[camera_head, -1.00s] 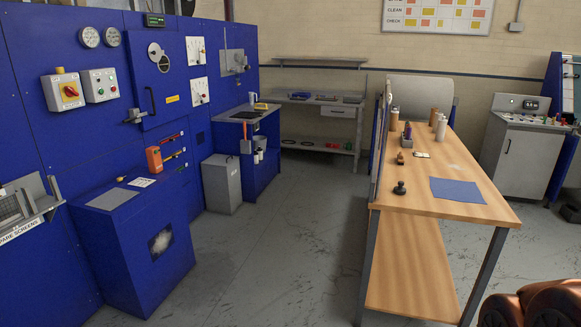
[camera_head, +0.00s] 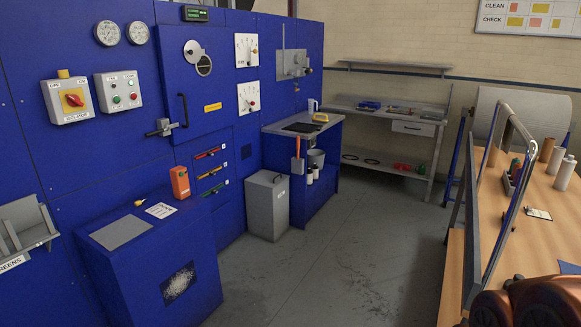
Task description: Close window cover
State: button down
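A small round window (camera_head: 204,67) with a dark centre and pale rim is set high in the blue cabinet door. A grey disc-shaped window cover (camera_head: 193,48) sits just above and to the left of it, and the dark glass shows, so the cover is swung aside. The blue door (camera_head: 200,90) has a vertical black handle and a metal latch (camera_head: 160,129) at its left edge; it looks shut. My gripper is not in view. A copper-brown rounded part at the lower right appears to be mine.
A blue box (camera_head: 130,255) juts from the cabinet below the door, with an orange device (camera_head: 180,181) on top. A grey bin (camera_head: 267,206) stands to its right. A wooden table (camera_head: 553,215) with a metal rail is at right. Grey floor (camera_head: 330,250) between is clear.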

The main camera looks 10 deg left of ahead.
aim_at(196, 52)
jog(key=u, duration=0.45)
jog(key=i, duration=2.1)
jog(key=u, duration=1)
jog(key=i, duration=1.95)
jog(key=u, duration=0.5)
